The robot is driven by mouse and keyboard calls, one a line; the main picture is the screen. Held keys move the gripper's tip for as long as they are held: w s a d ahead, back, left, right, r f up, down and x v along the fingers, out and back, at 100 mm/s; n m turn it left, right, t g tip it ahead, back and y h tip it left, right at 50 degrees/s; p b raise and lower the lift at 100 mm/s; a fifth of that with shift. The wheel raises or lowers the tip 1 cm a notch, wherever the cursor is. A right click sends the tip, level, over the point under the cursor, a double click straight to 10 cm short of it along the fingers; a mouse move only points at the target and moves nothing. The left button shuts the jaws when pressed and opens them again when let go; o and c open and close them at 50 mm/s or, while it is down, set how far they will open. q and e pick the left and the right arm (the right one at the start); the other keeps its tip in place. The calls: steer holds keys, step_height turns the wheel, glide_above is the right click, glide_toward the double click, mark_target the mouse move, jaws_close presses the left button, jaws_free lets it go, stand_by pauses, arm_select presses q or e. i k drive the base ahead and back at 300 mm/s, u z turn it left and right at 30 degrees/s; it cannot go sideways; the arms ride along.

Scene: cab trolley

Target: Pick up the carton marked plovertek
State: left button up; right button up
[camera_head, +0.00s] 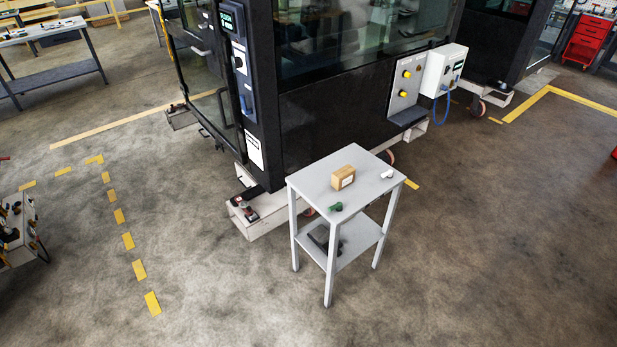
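A small brown carton (343,177) with a white label stands on the top of a grey two-level trolley (315,186), towards its back left. The label's print is too small to read, so I cannot tell whether it says plovertek. Neither of my grippers shows in the head view.
A green item (336,207) and a white item (387,174) lie on the trolley top, apart from the carton. A dark object (322,238) lies on its lower shelf. A large black machine cab (340,118) stands close behind. The floor in front is clear.

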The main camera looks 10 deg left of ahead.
mark_target(342, 177)
steer(key=u, duration=0.85)
steer(key=i, duration=1.65)
steer(key=z, duration=0.6)
